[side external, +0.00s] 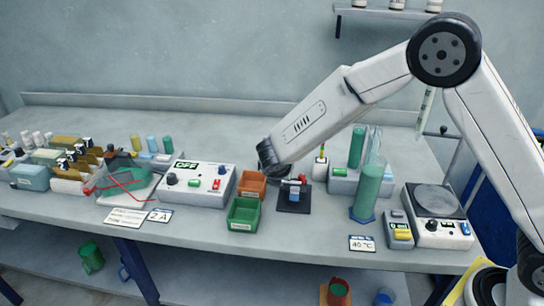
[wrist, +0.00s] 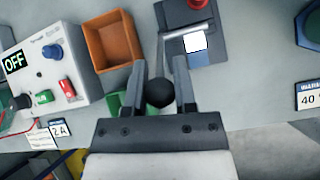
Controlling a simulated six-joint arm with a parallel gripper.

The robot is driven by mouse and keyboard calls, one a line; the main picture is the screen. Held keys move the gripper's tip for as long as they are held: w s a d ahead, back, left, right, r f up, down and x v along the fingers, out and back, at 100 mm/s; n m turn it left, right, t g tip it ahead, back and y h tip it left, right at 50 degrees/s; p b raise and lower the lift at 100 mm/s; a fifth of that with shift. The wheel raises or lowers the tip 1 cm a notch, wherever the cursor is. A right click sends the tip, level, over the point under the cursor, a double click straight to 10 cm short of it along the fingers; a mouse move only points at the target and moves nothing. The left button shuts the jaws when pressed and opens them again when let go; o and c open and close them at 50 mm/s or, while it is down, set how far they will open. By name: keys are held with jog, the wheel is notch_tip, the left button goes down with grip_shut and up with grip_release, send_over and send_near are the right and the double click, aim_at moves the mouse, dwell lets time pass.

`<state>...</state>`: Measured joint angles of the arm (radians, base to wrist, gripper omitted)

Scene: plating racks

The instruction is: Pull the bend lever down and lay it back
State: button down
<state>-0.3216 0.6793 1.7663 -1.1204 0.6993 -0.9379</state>
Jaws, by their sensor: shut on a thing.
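The bending fixture (wrist: 205,47) is a dark plate with a grey-blue block, a white square and a red knob (wrist: 198,4). In the side view the fixture (side external: 294,200) stands near the bench front, right of the bins. The bend lever (wrist: 162,55) is a thin grey rod at the fixture's left side, ending in a black ball knob (wrist: 159,92). My gripper (wrist: 160,80) is shut on this knob, with a finger on each side. In the side view my wrist is just above and behind the fixture; the fingers and the lever are hard to make out there.
An orange bin (side external: 251,184) and a green bin (side external: 243,214) stand close left of the fixture. Beyond them is a power supply (side external: 197,183) reading OFF. A green cylinder (side external: 368,190) and a hotplate (side external: 437,200) stand to the right. Bare bench lies between fixture and cylinder.

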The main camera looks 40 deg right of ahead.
jog(key=shift+w+d+r+g+y, duration=0.35)
jog(key=shift+w+d+g+y, duration=0.3)
jog(key=shift+g+y, duration=0.1)
jog(key=shift+w+d+r+g+y, duration=0.3)
jog(key=shift+w+d+g+y, duration=0.35)
jog(key=shift+g+y, duration=0.1)
jog(key=shift+w+d, duration=0.95)
jog(key=shift+c, duration=2)
grip_release()
jog(key=shift+r, duration=0.1)
jog(key=v, duration=0.7)
jog(key=shift+r, duration=0.3)
